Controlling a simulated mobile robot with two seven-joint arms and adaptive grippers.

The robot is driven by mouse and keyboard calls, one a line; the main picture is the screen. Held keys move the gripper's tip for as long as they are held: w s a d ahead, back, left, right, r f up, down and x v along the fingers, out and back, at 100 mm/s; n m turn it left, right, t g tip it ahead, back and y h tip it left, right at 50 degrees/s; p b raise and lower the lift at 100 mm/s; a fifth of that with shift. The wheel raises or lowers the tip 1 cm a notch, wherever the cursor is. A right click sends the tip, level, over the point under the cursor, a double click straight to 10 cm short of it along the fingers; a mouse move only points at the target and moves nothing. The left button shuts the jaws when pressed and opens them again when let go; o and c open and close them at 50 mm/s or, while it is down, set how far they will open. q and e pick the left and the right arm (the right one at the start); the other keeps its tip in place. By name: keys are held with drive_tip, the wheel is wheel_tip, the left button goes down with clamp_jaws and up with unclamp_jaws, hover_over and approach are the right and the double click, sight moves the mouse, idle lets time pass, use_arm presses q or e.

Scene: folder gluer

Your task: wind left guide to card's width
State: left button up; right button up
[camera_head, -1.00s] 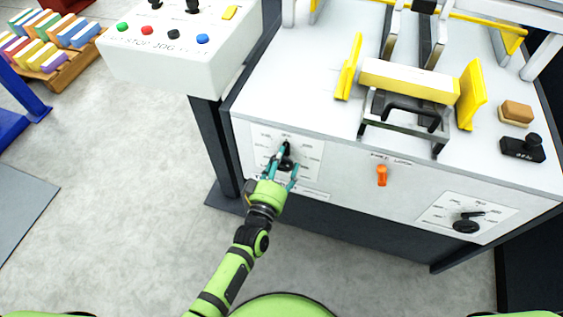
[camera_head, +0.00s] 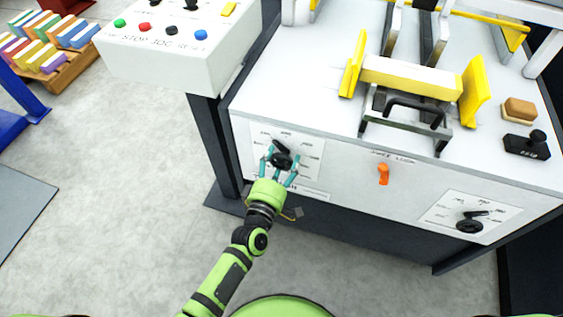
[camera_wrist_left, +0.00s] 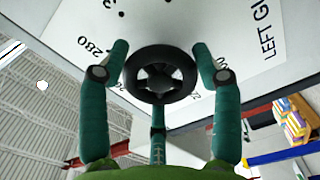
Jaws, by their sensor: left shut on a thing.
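The left dial panel (camera_head: 312,150) is on the machine's front face, with a black knob (camera_head: 282,160) at its middle. The knob's pointer leans to the upper left in the head view. My left gripper (camera_head: 279,166) is shut on this knob. In the left wrist view the round knob (camera_wrist_left: 160,74) sits between the teal fingers, below printing that partly reads "LEFT GU". The yellow left guide (camera_head: 352,65) stands upright on the machine top. A pale yellow block (camera_head: 411,77), perhaps the card stack, lies between it and the right yellow guide (camera_head: 474,92). My right gripper is out of view.
An orange lever (camera_head: 383,174) and a second dial knob (camera_head: 469,225) are on the front face to the right. A button box (camera_head: 180,50) stands at the left. A sponge-like block (camera_head: 519,108) and a black block (camera_head: 524,146) lie on the top's right side.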

use_arm(q)
drive_tip(key=shift+w+a+r+n, duration=0.25)
drive_tip(key=shift+a+r+n, duration=0.05)
drive_tip(key=shift+r+n, duration=0.1)
drive_tip(key=o, duration=1.2)
drive_tip(key=shift+f, duration=0.1)
drive_tip(key=shift+c, duration=0.2)
drive_tip(key=shift+f, duration=0.15)
drive_tip(key=shift+s, duration=0.2)
drive_tip(key=shift+s+f, duration=0.1)
drive_tip(key=shift+s, duration=0.15)
drive_tip(key=v, duration=1.1)
drive_tip(key=shift+s+a, duration=0.1)
